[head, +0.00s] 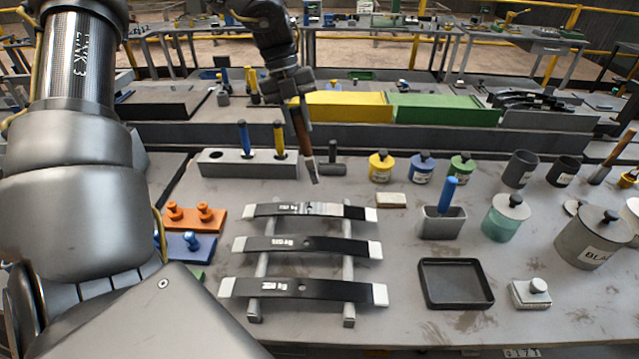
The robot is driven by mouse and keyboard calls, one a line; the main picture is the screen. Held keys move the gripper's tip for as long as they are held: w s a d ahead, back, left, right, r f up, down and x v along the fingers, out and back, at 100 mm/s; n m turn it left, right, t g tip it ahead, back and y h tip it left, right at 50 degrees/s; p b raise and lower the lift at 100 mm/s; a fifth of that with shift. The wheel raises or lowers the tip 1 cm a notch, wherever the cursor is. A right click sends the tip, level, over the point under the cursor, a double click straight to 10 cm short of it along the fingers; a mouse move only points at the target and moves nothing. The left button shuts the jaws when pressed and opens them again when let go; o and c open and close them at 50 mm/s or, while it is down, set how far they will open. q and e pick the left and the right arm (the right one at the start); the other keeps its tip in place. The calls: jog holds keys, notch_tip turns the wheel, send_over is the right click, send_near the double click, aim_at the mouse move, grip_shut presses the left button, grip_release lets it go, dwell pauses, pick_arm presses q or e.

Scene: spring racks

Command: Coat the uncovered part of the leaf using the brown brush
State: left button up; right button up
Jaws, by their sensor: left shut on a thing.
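My left gripper (299,106) is shut on the brown brush (303,135) and holds it nearly upright, bristles down, beyond the far leaf. The bristle tip hangs close above the bench just behind that leaf; I cannot tell the exact gap. Three dark leaves with pale ends lie across two grey rails: the far leaf (275,210), the middle leaf (275,245) and the near leaf (330,290). The far leaf has a shiny, bare-looking patch right of its label; the other two look dark along their length. My right gripper is not in view.
A grey block (215,165) holds a blue brush (244,138) and a yellow brush (279,139). Yellow, blue and green lidded pots (381,168) stand right of the brush. A black tray (456,302), a grey cup (440,222) and larger jars (590,240) are at right.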

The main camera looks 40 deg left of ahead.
aim_at(307, 154)
pick_arm(q)
notch_tip(307, 154, down, 8)
jog(key=b, duration=0.5)
jog(key=shift+s+a+r, duration=0.15)
jog(key=shift+s+r, duration=0.05)
jog(key=shift+f+b, duration=0.6)
jog(key=shift+b, duration=0.15)
dwell(0.6)
jog(key=shift+w+d+b, duration=0.4)
jog(key=shift+w+d, duration=0.3)
jog(key=shift+d, duration=0.2)
jog(key=shift+w+d, duration=0.35)
jog(key=shift+d, duration=0.15)
